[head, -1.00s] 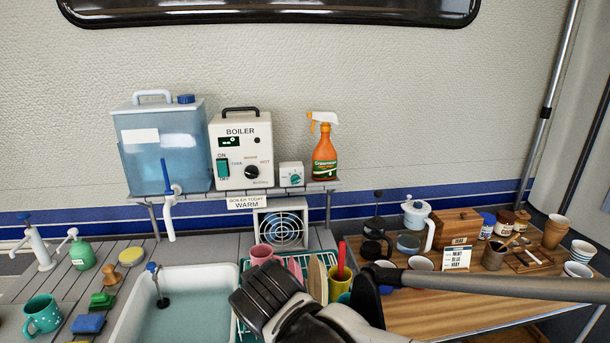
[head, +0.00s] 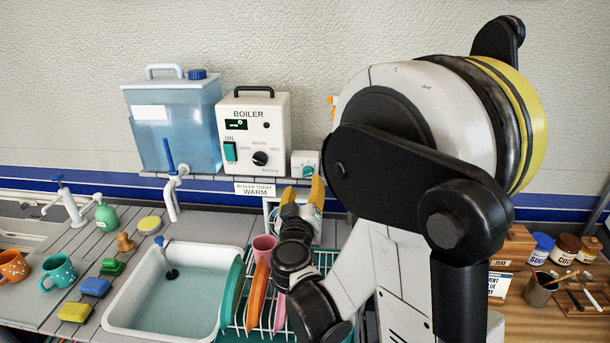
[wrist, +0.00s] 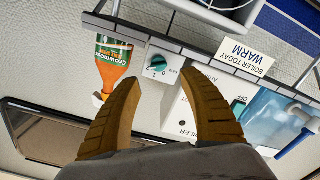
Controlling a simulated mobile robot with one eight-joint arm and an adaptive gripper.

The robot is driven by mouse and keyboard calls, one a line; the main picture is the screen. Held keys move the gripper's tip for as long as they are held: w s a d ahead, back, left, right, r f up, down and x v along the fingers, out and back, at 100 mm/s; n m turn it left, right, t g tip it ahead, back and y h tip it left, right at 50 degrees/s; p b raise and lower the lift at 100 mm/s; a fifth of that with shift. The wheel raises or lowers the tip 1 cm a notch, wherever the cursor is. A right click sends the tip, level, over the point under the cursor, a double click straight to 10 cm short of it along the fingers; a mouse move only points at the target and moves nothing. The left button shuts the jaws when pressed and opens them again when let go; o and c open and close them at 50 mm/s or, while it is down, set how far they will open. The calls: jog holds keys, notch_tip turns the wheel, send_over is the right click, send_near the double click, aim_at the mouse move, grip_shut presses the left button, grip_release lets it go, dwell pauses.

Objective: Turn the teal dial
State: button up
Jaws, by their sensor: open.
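The teal dial (wrist: 157,64) is on the front of a small white box at the right of the boiler. In the head view the small box (head: 304,158) shows on the shelf, with the dial partly covered by a finger. My gripper (head: 303,188) is open and empty, its yellow fingers pointing up toward the box from just in front and below. In the wrist view, which is upside down, my gripper (wrist: 160,80) has its fingertips on either side of the dial, apart from it as far as I can tell.
The boiler (head: 254,130) and blue water tank (head: 172,125) stand left of the box. An orange spray bottle (wrist: 113,62) stands close on the other side. The shelf edge (wrist: 160,38) carries a "WARM" sign (head: 256,190). The sink (head: 170,290) and dish rack (head: 325,262) lie below.

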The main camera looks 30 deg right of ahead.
aim_at(307, 174)
jog(key=x, duration=0.6)
jog(key=shift+w+d+b, duration=0.15)
jog(key=shift+d+b, duration=0.1)
jog(key=shift+b, duration=0.15)
grip_shut()
